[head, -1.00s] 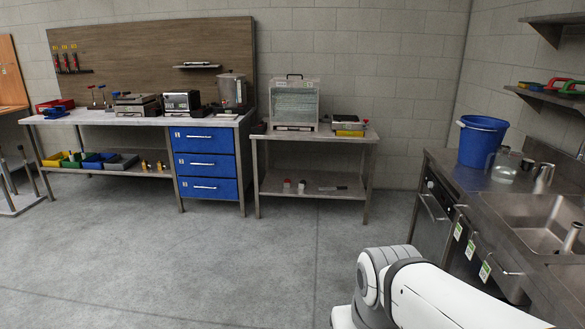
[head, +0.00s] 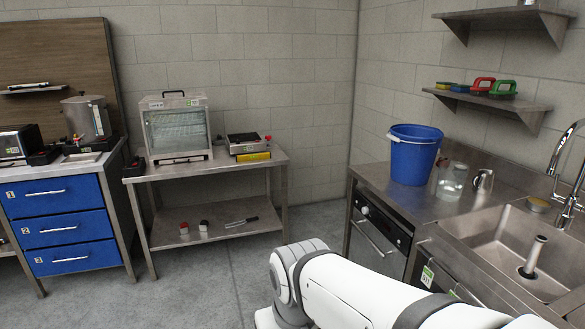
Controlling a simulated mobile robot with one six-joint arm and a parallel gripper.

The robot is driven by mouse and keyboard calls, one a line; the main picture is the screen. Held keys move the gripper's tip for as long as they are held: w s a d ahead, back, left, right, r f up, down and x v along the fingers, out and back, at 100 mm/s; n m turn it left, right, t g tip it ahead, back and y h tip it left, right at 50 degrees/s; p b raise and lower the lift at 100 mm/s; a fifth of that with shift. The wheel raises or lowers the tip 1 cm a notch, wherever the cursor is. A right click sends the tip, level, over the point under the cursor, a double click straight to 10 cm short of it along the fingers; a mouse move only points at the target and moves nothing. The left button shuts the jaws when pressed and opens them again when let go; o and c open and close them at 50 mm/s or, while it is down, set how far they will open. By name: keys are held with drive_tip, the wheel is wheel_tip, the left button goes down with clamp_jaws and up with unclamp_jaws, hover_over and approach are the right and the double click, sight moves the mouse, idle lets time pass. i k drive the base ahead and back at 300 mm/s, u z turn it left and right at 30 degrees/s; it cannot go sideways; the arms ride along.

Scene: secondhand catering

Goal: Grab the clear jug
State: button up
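The clear jug (head: 452,181) stands upright on the steel counter at the right in the head view. It is see-through, just right of a blue bucket and left of a small metal pitcher. My white arm reaches in from the bottom right, in front of the counter and well short of the jug. My gripper is not in view.
The blue bucket (head: 413,154) is close at the jug's left, and the metal pitcher (head: 483,181) at its right. A sink (head: 515,245) with a tall tap (head: 562,165) lies further right. Wall shelves (head: 490,102) hang above. A steel table (head: 215,169) stands left; floor between is free.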

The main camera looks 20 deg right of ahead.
sight(451, 177)
drive_tip(key=z, duration=0.65)
drive_tip(key=i, duration=1.15)
drive_tip(key=z, duration=1.05)
drive_tip(key=i, duration=0.35)
drive_tip(key=z, duration=0.15)
drive_tip(key=k, duration=0.75)
drive_tip(key=z, duration=0.2)
drive_tip(key=i, duration=0.8)
drive_tip(key=u, duration=0.1)
